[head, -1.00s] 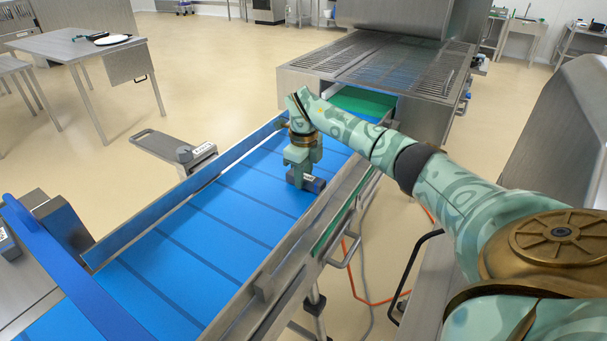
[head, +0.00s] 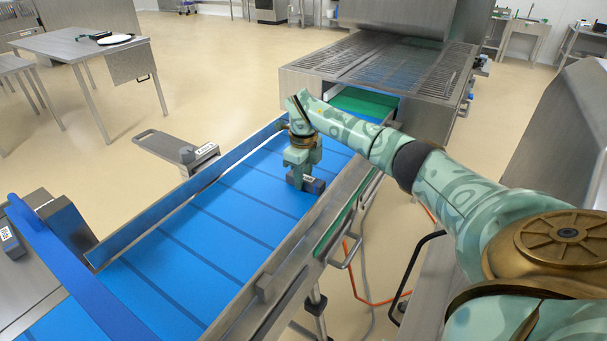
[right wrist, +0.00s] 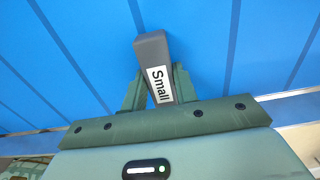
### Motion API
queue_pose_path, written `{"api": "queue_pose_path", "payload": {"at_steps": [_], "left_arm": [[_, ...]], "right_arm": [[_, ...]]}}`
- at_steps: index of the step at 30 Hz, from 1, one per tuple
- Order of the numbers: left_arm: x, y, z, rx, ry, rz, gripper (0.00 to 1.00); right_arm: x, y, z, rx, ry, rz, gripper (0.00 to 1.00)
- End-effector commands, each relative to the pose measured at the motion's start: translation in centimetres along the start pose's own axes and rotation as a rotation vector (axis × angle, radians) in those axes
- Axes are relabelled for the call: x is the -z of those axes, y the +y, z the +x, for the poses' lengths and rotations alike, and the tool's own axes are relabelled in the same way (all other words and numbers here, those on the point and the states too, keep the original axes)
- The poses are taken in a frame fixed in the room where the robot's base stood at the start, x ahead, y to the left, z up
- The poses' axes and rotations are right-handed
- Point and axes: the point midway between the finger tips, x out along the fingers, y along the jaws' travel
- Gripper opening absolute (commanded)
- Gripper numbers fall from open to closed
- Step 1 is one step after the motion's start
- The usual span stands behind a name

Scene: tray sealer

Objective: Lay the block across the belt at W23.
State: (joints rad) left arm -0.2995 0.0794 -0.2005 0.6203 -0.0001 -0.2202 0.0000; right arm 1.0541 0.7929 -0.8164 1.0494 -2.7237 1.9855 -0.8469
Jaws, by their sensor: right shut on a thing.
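The block (head: 314,186) is dark grey with a white label. In the right wrist view the block (right wrist: 152,48) shows the word "Small" on its label. My right gripper (head: 300,177) is shut on it, low over the blue belt (head: 240,215), near the belt's right side rail. In the right wrist view the fingers (right wrist: 158,90) stand on either side of the block, and its long side runs roughly along the dark cross lines of the belt. I cannot tell whether its underside touches the belt. No W23 mark is readable. My left gripper is not in view.
Metal rails (head: 300,235) run along both sides of the belt. A slatted metal machine top (head: 390,65) stands at the far end, above a green strip. A blue bar (head: 75,270) crosses the near left. A small labelled grey piece (head: 10,240) lies at the left edge.

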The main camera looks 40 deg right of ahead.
Motion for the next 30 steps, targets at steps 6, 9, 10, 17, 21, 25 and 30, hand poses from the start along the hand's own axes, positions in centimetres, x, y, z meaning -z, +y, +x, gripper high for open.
{"api": "queue_pose_path", "payload": {"at_steps": [6,9,10,17,21,25,30], "left_arm": [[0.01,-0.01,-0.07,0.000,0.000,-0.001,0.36],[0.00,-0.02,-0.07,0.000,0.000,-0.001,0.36],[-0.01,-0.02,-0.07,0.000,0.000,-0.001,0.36],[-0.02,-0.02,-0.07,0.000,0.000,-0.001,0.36],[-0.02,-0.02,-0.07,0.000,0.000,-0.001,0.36],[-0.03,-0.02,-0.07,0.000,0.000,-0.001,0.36],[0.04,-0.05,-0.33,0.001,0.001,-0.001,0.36]], "right_arm": [[-0.02,-0.03,0.03,0.000,-0.002,0.000,0.02],[-0.02,-0.03,0.03,0.000,-0.002,0.000,0.02],[-0.01,-0.02,0.03,0.000,-0.002,0.000,0.34],[-0.01,-0.02,0.03,0.000,-0.001,0.000,0.54],[0.00,-0.01,0.06,0.000,-0.001,0.000,0.40],[0.00,-0.01,0.06,0.000,-0.001,0.000,0.40],[0.00,-0.01,-0.28,0.000,-0.001,0.000,0.40]]}}
